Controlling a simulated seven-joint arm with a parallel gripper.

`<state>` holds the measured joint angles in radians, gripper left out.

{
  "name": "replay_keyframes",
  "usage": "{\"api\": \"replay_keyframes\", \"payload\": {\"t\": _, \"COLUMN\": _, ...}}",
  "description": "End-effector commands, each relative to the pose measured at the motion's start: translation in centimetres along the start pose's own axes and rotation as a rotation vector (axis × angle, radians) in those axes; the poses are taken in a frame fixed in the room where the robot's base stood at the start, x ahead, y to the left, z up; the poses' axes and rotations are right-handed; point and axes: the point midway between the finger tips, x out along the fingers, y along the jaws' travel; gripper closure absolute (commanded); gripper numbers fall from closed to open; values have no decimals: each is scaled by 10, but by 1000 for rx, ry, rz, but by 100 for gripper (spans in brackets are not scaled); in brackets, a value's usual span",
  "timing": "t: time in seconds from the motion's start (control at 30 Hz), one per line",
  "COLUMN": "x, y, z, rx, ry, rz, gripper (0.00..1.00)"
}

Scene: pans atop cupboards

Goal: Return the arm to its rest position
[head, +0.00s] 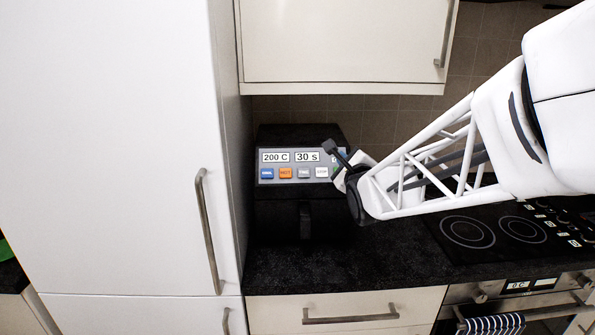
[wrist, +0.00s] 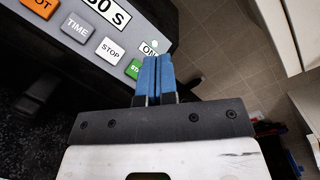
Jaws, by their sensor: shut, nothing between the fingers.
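My gripper (head: 333,148) is at the end of my white lattice arm, reaching in from the right of the head view. It is in front of the right end of the control panel (head: 283,173) of a black appliance (head: 283,215). In the wrist view the two blue fingers (wrist: 157,62) are together with nothing between them. Their tips are close to a green button (wrist: 134,70) and a label reading "ON" (wrist: 149,47). I cannot tell whether they touch the panel.
The tall white cupboard (head: 110,140) stands left of the appliance. A wall cupboard (head: 345,40) hangs above. A black counter (head: 340,268) runs below, with a hob (head: 480,232) to the right and a striped towel (head: 492,325) on the oven handle.

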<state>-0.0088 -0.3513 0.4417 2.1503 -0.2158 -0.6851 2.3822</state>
Motion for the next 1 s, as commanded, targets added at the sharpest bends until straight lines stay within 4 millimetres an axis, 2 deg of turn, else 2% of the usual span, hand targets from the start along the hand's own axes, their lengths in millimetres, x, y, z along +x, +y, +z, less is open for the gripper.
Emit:
{"api": "replay_keyframes", "payload": {"t": 0.57, "x": -6, "y": 0, "z": -2, "rx": -51, "ry": 25, "rz": 18, "gripper": 100}}
{"api": "replay_keyframes", "payload": {"t": 0.77, "x": -23, "y": 2, "z": -8, "rx": -213, "ry": 98, "rz": 88, "gripper": 100}}
{"api": "replay_keyframes", "payload": {"t": 1.0, "x": -62, "y": 9, "z": -19, "rx": -514, "ry": 198, "rz": 258, "gripper": 100}}
